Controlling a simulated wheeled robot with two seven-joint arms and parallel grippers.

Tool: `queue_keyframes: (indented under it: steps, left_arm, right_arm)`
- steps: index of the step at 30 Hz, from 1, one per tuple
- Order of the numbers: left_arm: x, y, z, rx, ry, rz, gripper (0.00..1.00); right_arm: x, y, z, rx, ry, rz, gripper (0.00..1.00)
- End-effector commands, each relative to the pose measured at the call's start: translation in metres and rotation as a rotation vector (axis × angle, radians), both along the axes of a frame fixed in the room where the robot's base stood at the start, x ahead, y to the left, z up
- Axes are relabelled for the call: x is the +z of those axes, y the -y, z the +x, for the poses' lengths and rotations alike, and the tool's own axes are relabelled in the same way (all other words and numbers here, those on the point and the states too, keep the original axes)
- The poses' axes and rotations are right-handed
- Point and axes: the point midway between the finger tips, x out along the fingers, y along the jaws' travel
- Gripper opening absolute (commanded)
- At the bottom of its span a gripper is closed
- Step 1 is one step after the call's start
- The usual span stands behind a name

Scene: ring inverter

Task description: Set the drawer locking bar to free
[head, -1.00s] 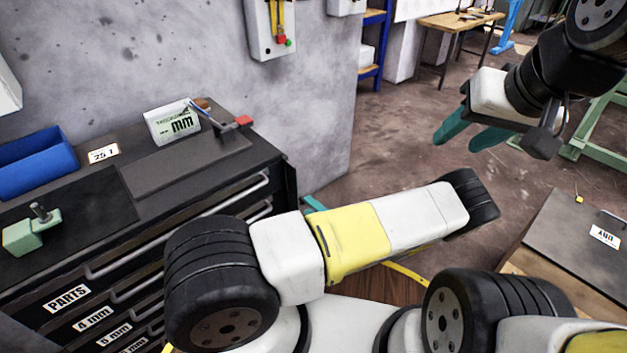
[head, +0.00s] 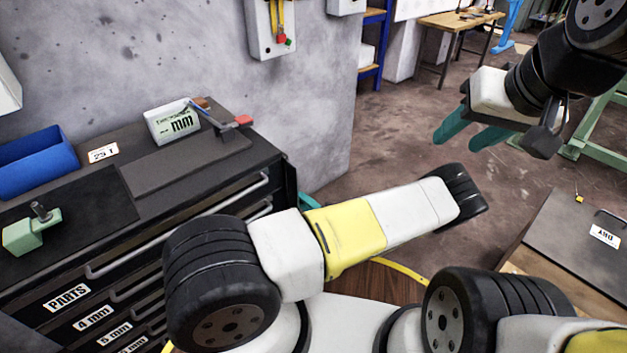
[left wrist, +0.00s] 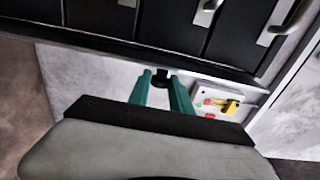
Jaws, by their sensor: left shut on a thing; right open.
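The black drawer cabinet (head: 150,235) stands at the left in the head view; its drawer fronts (left wrist: 185,22) fill the top of the left wrist view. My left gripper (head: 305,201) is mostly hidden behind my own arm at the cabinet's right end. In the left wrist view its teal fingers (left wrist: 161,88) are shut on a small dark knob (left wrist: 160,77) at the cabinet's edge. I cannot tell from its shape whether this is part of the locking bar. My right gripper (head: 456,136) is open and empty, in the air at the upper right.
A blue bin (head: 38,165), a green clamp-like part (head: 30,232) and a white "mm" box (head: 172,124) stand on the cabinet top. A wall box with a yellow lever (head: 270,28) hangs behind. A dark-topped table (head: 575,240) is at the right.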

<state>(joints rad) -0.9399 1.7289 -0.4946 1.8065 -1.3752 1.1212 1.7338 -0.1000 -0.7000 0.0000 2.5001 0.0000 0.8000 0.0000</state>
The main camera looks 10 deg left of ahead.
Motion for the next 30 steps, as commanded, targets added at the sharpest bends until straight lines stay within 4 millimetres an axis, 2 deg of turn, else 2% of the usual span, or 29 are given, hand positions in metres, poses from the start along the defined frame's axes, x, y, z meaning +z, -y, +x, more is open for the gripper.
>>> queue_keyframes:
  steps: [11,30]
  left_arm:
    - [-0.001,0.001,0.008,0.133,0.002,-0.007,0.00]
    - [-0.002,-0.009,0.035,0.707,-0.001,-0.005,0.00]
  right_arm:
    - [0.000,0.000,0.000,0.000,0.000,0.000,0.46]
    - [0.000,0.000,0.000,0.000,0.000,0.000,0.46]
